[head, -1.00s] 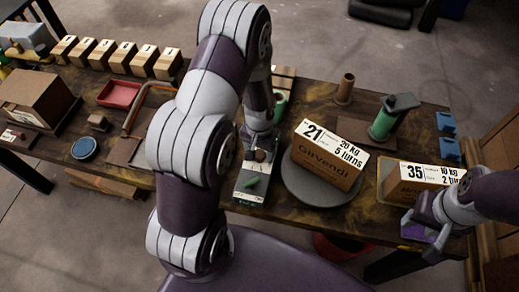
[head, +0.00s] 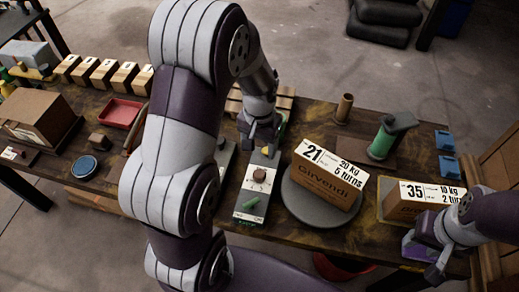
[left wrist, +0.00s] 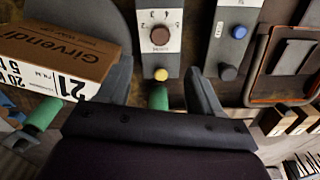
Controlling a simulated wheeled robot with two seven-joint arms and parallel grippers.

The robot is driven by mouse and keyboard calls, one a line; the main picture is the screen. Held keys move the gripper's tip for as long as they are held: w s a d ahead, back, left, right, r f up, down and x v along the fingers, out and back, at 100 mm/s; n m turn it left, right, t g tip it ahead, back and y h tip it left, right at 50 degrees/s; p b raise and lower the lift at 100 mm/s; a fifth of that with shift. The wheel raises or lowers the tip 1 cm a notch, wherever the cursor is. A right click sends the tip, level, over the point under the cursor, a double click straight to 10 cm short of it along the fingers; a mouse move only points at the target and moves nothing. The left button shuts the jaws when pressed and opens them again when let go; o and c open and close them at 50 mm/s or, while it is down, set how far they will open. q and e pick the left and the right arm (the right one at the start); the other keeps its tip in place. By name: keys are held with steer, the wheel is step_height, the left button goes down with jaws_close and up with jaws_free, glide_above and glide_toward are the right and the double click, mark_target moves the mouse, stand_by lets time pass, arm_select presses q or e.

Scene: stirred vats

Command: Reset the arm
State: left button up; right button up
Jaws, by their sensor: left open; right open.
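My left gripper (head: 262,140) is open and empty, above the far end of a grey control panel (head: 246,216). The panel has a brown knob (head: 259,175) and a green piece (head: 251,203). In the left wrist view the open fingers (left wrist: 160,85) show no object held between them. The panel's knob (left wrist: 160,35) and a yellow button (left wrist: 162,74) appear beyond them. My left arm crosses the middle of the head view. My right gripper (head: 432,248) is open at the front right, beside the box marked 35 (head: 405,203); whether they touch is unclear.
A box marked 21 (head: 328,180) stands on a round grey plate (head: 303,204). A green spool (head: 383,141), a brown cylinder (head: 344,107) and blue pieces (head: 445,142) are behind. A second panel with a blue button (left wrist: 228,72) is alongside. Red tray (head: 121,113) and several wooden blocks lie left.

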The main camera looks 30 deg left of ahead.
stand_by(0.4)
arm_select(q)
steer(key=s+d+r+t, duration=0.1)
steer(key=s+d+r, duration=0.2)
steer(key=s, duration=0.6)
steer(key=shift+d+r, duration=0.35)
steer(key=shift+d, duration=0.65)
steer(key=shift+s, duration=0.15)
